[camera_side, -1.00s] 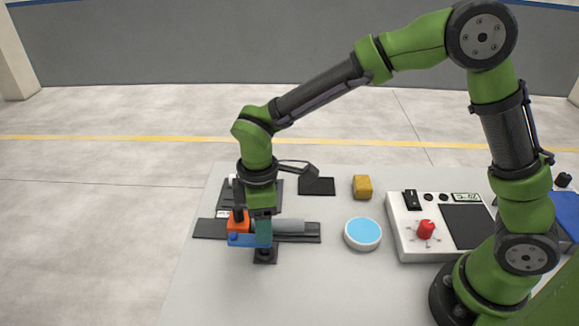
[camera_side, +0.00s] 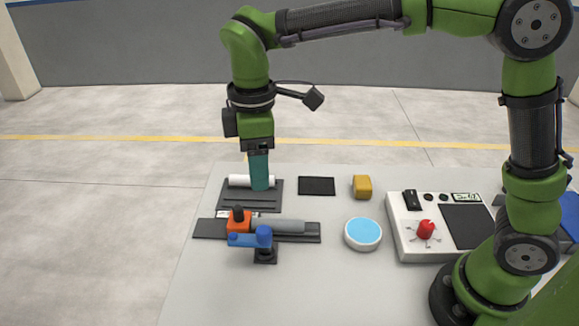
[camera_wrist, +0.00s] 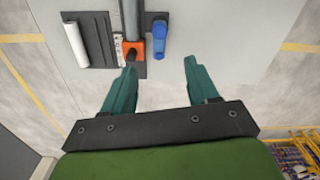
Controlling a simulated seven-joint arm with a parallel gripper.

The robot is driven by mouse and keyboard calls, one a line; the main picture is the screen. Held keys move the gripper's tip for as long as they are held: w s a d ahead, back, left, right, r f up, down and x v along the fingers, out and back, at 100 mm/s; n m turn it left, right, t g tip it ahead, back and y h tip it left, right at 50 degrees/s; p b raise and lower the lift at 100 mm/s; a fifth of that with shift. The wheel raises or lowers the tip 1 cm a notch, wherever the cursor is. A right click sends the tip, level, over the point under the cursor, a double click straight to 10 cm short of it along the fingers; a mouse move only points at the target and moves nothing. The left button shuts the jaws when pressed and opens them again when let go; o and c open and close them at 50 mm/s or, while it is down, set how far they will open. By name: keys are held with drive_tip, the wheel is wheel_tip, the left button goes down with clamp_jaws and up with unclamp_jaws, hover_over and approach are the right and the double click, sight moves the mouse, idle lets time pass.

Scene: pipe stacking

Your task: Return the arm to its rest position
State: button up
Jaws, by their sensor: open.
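My gripper (camera_side: 260,186) is raised above the table, pointing down. In the wrist view its two teal fingers (camera_wrist: 160,75) are spread apart with nothing between them. Below it, a grey pipe (camera_side: 278,225) lies along a dark plate (camera_side: 205,229), with an orange block (camera_side: 239,222) at its left end. A blue part (camera_side: 245,239) lies in front of the orange block, above a small black base (camera_side: 265,257). A white pipe (camera_side: 251,181) lies on the dark grooved rack (camera_side: 250,202) behind, partly hidden by my gripper in the side view.
To the right on the table are a black pad (camera_side: 317,186), a yellow block (camera_side: 362,187), a round dish with a light-blue top (camera_side: 363,233) and a white panel (camera_side: 408,235) with a red knob (camera_side: 426,230). The front left of the table (camera_side: 210,285) is clear.

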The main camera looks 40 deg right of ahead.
drive_tip(key=s+d+r+m+t+y, duration=0.2)
drive_tip(key=s+d+m+t, duration=0.5)
drive_tip(key=s+d+m, duration=0.6)
drive_tip(key=d+m, duration=0.2)
drive_tip(key=d, duration=0.2)
drive_tip(key=shift+s+d, duration=0.35)
